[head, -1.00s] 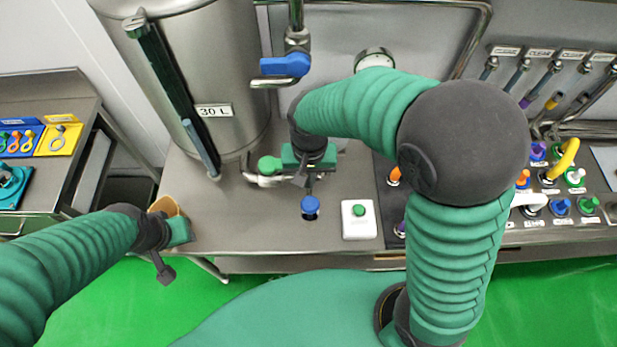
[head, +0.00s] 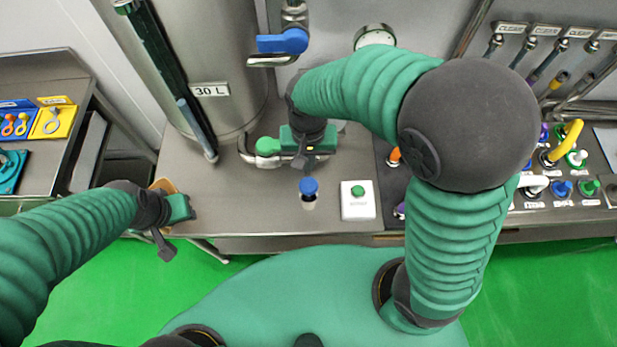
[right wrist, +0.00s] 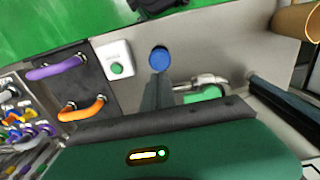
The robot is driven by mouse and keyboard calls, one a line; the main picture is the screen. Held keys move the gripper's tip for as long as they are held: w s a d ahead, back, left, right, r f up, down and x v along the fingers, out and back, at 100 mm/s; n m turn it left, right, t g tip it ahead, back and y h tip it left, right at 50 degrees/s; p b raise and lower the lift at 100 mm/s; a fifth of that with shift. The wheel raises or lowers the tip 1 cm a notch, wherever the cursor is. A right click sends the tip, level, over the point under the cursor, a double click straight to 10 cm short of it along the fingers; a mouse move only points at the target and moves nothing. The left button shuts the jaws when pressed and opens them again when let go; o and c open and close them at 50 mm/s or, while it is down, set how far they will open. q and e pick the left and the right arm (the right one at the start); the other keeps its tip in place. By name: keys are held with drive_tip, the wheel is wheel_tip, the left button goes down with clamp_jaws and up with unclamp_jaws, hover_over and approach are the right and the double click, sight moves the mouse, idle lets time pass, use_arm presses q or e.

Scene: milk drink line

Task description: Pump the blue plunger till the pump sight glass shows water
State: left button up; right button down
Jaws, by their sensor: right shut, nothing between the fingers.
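The blue plunger (head: 309,186) stands upright on the steel bench, its round blue cap above a pale collar. It also shows in the right wrist view (right wrist: 159,59). My right gripper (head: 304,163) is shut and empty, just behind the cap in the head view. In the right wrist view its closed fingers (right wrist: 157,90) point toward the cap; I cannot tell whether they touch it. My left gripper (head: 186,209) is at the bench's left front edge, by a tan container (head: 164,187); its jaws are unclear. I cannot identify the pump sight glass.
A white box with a green button (head: 358,200) sits right of the plunger. Behind are a steel tank marked 30 L (head: 209,90), a green-handled valve (head: 267,146), a blue valve handle (head: 284,41) and a round gauge (head: 375,36). Coloured connectors crowd the right.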

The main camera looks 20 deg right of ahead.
sight(309, 186)
drive_tip(key=f, duration=0.5)
drive_tip(key=f+p, duration=0.1)
drive_tip(key=f, duration=0.4)
drive_tip(key=shift+w+d+f, duration=0.1)
drive_tip(key=shift+d, duration=0.1)
drive_tip(key=shift+f, duration=0.1)
drive_tip(key=shift+a, duration=0.15)
wheel_tip(309, 186, down, 4)
drive_tip(key=shift+b, duration=1.25)
drive_tip(key=shift+s, duration=0.35)
drive_tip(key=shift+w, duration=0.1)
